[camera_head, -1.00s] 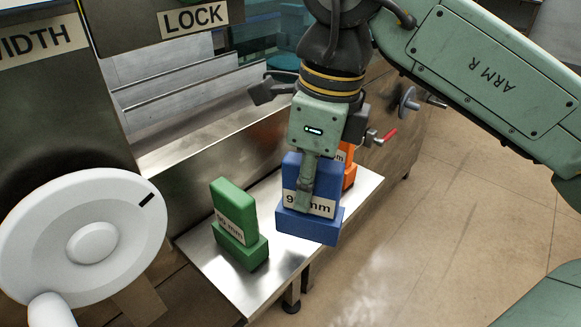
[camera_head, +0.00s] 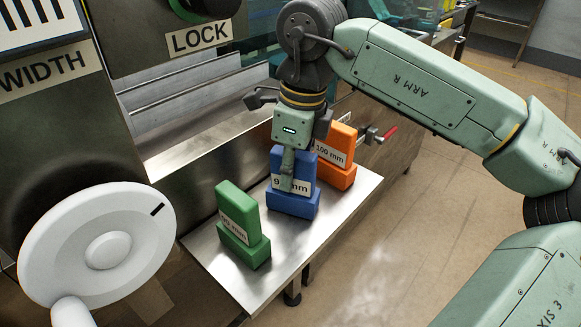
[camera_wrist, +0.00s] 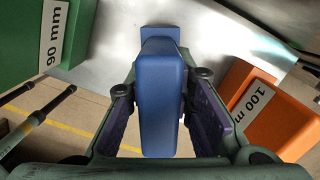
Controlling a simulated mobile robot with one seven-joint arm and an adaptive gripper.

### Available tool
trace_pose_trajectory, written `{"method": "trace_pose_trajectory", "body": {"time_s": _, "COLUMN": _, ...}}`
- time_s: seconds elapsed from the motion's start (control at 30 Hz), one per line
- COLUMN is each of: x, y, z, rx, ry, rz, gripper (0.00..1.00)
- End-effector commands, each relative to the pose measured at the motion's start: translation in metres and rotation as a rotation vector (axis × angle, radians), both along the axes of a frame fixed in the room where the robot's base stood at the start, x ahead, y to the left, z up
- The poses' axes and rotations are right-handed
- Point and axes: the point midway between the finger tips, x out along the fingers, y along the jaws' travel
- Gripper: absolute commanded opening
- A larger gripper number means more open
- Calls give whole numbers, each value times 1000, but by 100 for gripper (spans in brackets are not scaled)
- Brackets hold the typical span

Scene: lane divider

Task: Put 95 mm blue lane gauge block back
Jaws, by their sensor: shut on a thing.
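The blue gauge block (camera_head: 293,204) stands upright between the green and orange blocks on a metal shelf (camera_head: 225,275). Its label is partly hidden by a finger and shows a 9 and "mm". My gripper (camera_head: 287,178) is shut on its upper part from above. In the wrist view the blue block (camera_wrist: 162,105) sits between the two finger pads. Its base looks to be at the shelf surface, but I cannot tell whether it bears fully on it.
The green 90 mm block (camera_head: 241,225) stands to the left and the orange 100 mm block (camera_head: 335,160) to the right, close to the blue one. A white handwheel (camera_head: 108,250) is at the left. A red-handled clamp (camera_head: 388,134) lies beyond the orange block.

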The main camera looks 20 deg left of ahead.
Motion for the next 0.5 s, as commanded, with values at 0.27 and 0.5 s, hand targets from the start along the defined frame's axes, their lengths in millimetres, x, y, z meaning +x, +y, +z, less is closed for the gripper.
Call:
{"method": "trace_pose_trajectory", "body": {"time_s": 0.27, "x": 0, "y": 0, "z": -4, "rx": 0, "ry": 0, "rz": 0, "gripper": 23}}
{"method": "trace_pose_trajectory", "body": {"time_s": 0.5, "x": 0, "y": 0, "z": -4, "rx": 0, "ry": 1, "rz": 0, "gripper": 39}}
